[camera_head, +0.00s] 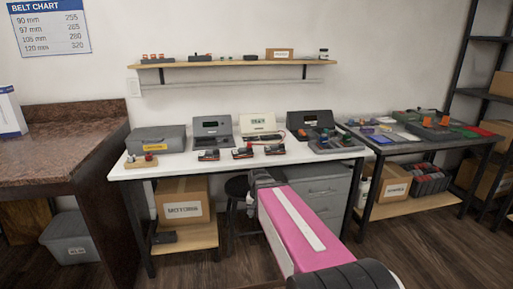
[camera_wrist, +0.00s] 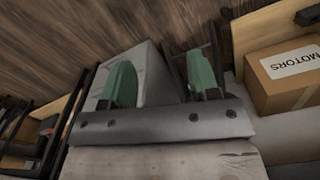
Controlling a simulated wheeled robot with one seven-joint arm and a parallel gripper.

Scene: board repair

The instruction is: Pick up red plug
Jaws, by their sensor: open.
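A small wooden block (camera_head: 140,164) at the left front of the white table carries a small red piece (camera_head: 149,156), which may be the red plug, and a darker piece beside it. It is too small to be sure. Several other small parts with red on them (camera_head: 243,153) stand along the table's front. My gripper (camera_wrist: 160,82) shows in the wrist view with its two green fingers apart and nothing between them. It points down toward the floor, and no plug shows in that view. In the head view my arm reaches to the table's front edge, and the fingers are not clear.
A grey case (camera_head: 156,139) and several meter-like devices (camera_head: 213,131) stand at the back of the white table (camera_head: 180,170). A box marked MOTORS (camera_head: 183,200) is on the low shelf, also in the wrist view (camera_wrist: 285,75). A second table (camera_head: 400,150) at right is cluttered.

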